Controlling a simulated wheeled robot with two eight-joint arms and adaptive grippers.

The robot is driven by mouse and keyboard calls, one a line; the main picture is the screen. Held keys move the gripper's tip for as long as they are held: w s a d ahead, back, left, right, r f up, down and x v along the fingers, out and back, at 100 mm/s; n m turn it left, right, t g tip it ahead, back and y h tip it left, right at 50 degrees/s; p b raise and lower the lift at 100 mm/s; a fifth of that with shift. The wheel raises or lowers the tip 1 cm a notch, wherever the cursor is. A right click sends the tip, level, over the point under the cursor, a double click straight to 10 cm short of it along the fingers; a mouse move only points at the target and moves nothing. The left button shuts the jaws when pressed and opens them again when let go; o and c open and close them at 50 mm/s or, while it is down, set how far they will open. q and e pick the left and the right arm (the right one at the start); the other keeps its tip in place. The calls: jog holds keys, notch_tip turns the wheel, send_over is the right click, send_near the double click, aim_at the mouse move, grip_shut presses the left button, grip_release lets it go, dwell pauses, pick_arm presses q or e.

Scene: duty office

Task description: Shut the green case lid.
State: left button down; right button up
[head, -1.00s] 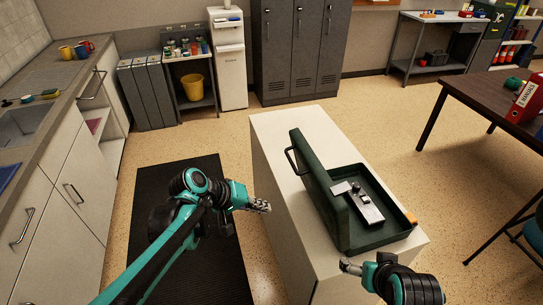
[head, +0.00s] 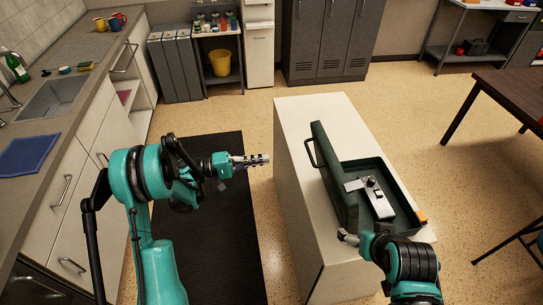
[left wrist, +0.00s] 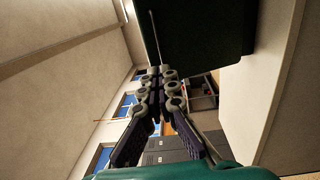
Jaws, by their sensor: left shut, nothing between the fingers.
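The dark green case (head: 394,226) lies on a white cabinet. Its lid (head: 333,170) stands open at the left side of the case, roughly upright, with a black handle (head: 312,153) on its outer face. A grey and white device (head: 381,203) lies inside the case. My left gripper (head: 266,160) is shut and empty, left of the cabinet and apart from the lid, pointing toward it. In the left wrist view its closed fingers (left wrist: 155,78) show below the dark lid (left wrist: 205,28). My right gripper (head: 345,237) is by the near corner of the case; its jaws are too small to read.
The white cabinet top (head: 295,120) is bare beyond the case. A counter with a sink (head: 55,97) runs along the left. A dark mat (head: 222,240) lies on the floor. A brown table (head: 510,90) stands at the right. Grey lockers (head: 330,45) are at the back.

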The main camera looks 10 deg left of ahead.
pick_arm(q)
jog(key=b+x, duration=0.2)
jog(key=x, duration=1)
jog(key=shift+d, duration=0.2)
jog(key=shift+w, duration=0.1)
